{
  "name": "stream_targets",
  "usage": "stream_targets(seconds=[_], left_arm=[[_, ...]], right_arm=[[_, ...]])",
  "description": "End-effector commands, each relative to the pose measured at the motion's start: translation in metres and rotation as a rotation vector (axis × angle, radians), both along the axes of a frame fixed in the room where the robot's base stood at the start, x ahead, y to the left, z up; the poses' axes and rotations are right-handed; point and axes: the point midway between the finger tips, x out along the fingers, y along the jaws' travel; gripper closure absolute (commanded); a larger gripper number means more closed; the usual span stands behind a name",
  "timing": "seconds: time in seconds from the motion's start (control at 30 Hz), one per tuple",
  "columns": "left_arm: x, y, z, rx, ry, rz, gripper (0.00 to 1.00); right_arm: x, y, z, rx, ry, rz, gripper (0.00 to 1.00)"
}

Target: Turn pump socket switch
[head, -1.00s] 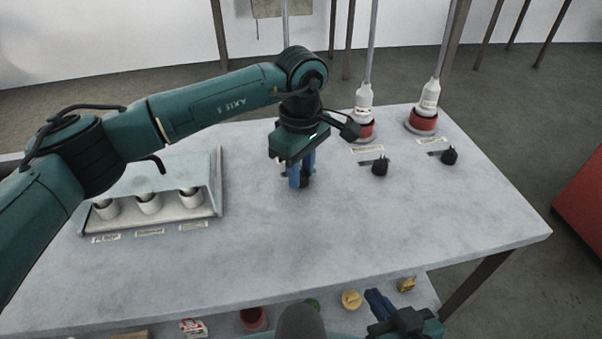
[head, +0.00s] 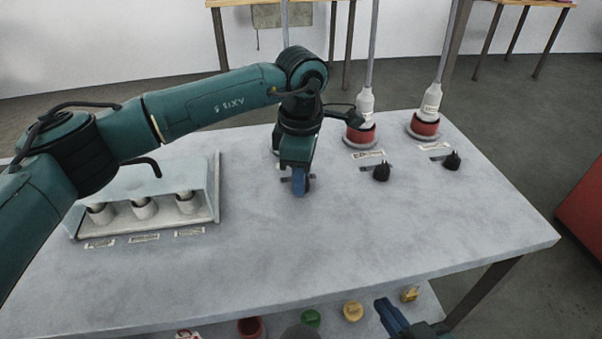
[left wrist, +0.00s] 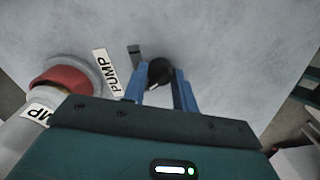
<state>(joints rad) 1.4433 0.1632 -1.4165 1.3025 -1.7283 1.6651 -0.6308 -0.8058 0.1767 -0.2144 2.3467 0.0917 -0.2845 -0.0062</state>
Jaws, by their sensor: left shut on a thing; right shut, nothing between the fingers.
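The pump switch is a round black knob (left wrist: 160,72) beside a label reading PUMP (left wrist: 112,73) in the left wrist view. The pump socket, with a red ring (left wrist: 72,79) and a pale plug marked MP, stands to the left of the label. My left gripper (head: 299,186) points down at the tabletop in the head view; its blue fingers (left wrist: 164,82) are shut around the knob. In the head view the gripper mostly hides this knob and its socket. My right gripper (head: 388,312) is shut and empty at the bottom, in front of the table.
Two more red-ringed sockets (head: 361,134) (head: 424,124) with black knobs (head: 381,171) (head: 452,161) stand to the right. Coloured items (head: 353,311) lie on a lower shelf. The front tabletop is clear.

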Motion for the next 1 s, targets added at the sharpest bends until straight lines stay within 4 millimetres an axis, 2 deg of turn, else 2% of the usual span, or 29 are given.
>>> stream_targets(seconds=[0.3, 0.33, 0.57, 0.83, 1.0], left_arm=[[0.000, 0.000, 0.001, -0.001, -0.001, 0.003, 0.95], [0.000, 0.000, 0.001, -0.001, -0.001, 0.003, 0.70], [0.000, 0.000, 0.000, 0.000, -0.001, 0.002, 0.51], [0.000, 0.000, 0.002, 0.000, -0.001, 0.001, 0.50], [0.001, 0.000, 0.020, -0.001, -0.002, 0.001, 0.50]], right_arm=[[0.000, 0.000, -0.001, -0.002, 0.001, 0.000, 1.00], [0.000, 0.000, -0.001, -0.002, 0.002, 0.000, 1.00], [0.000, 0.000, -0.004, -0.003, 0.006, 0.000, 1.00], [0.000, 0.000, -0.004, -0.004, 0.008, 0.000, 1.00], [0.000, 0.000, -0.004, -0.003, 0.009, 0.000, 1.00]])
